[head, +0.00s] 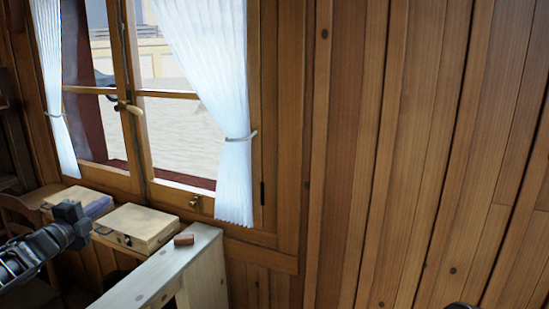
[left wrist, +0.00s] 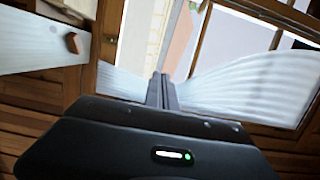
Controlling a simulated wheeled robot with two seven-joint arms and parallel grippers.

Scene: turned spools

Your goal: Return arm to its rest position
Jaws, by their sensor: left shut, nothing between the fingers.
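My left gripper (head: 70,213) is raised at the left side of the head view, its arm coming in from the left edge. In the left wrist view its two fingers (left wrist: 161,90) are together, with nothing between them. The gripper is apart from the furniture surfaces as far as I can see. My right gripper does not show; only a small dark shape is at the bottom edge of the head view, and I cannot tell what it is.
A small reddish-brown block (head: 184,239) lies on a pale wooden top (head: 160,272); it also shows in the left wrist view (left wrist: 72,43). Wooden boxes (head: 137,228) stand below the curtained window (head: 180,130). A plank wall (head: 400,150) fills the right.

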